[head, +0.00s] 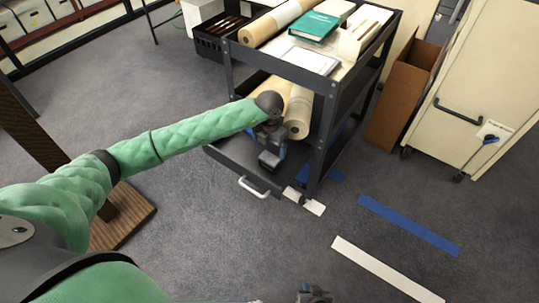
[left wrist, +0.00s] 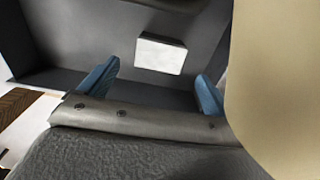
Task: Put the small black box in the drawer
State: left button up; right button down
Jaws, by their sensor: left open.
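The open drawer (head: 225,157) is a dark tray pulled out low on the cart, with a white handle (head: 253,188) on its front. My left gripper (head: 270,151) is over the drawer, its two blue fingers apart in the left wrist view (left wrist: 155,88). A small dark block (head: 269,160), which looks like the small black box, shows just below the gripper, within the drawer's outline. In the left wrist view a white rectangle (left wrist: 160,54), perhaps its label, lies beyond the fingertips, apart from both. My right gripper (head: 313,293) shows only partly at the bottom edge.
The dark cart (head: 310,60) carries rolls, a teal book (head: 314,27) and papers. A rolled tube (head: 299,112) lies on the lower shelf, close to my left gripper. A cardboard box (head: 402,90) and a cream cabinet (head: 480,80) stand at right. Floor in front is clear apart from tape strips.

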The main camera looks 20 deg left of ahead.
aim_at(269, 158)
pick_arm(q)
jog(key=shift+r, duration=2.45)
